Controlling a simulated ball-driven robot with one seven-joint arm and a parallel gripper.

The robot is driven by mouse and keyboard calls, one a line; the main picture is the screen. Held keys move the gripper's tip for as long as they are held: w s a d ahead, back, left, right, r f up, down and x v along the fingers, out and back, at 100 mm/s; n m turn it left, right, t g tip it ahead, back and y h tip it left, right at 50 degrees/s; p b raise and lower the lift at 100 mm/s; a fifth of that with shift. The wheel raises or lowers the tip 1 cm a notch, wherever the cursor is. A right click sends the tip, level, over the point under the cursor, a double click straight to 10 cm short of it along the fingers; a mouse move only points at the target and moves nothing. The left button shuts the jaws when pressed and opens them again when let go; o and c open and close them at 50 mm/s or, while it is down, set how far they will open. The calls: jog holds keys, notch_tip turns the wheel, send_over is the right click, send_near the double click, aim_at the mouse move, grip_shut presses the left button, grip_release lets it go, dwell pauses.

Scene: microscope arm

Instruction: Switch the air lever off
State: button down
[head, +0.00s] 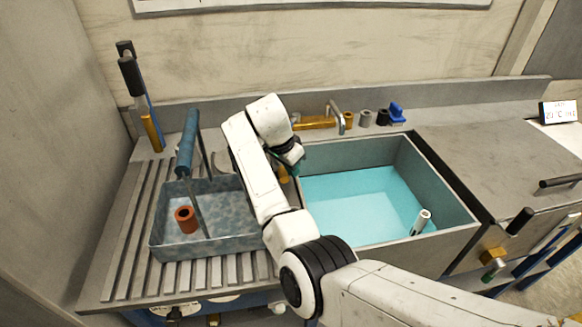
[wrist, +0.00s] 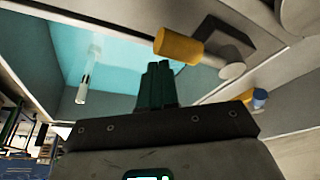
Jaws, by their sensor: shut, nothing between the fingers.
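My gripper (wrist: 157,82) has dark green fingers pressed together, with nothing between them. In the head view it hangs at the left rim of the water basin, mostly hidden by my white wrist. In the wrist view a yellow cylinder (wrist: 178,46) on a pale stem, on the basin rim, lies just beyond the fingertips; I cannot tell whether they touch. A yellow piece (head: 283,174) shows beside my gripper in the head view. No lever is labelled, so I cannot tell which one is the air lever.
The basin (head: 440,180) holds turquoise water and a white cylinder (head: 421,221). A grey tray (head: 165,240) with an orange cylinder (head: 186,219) stands on the slatted drainboard left. A brass tap (head: 315,123) stands behind the basin.

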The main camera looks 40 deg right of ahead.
notch_tip(320, 180, up, 10)
jog(key=b, duration=0.1)
jog(key=shift+b, duration=0.4)
jog(key=shift+d, duration=0.1)
dwell(0.4)
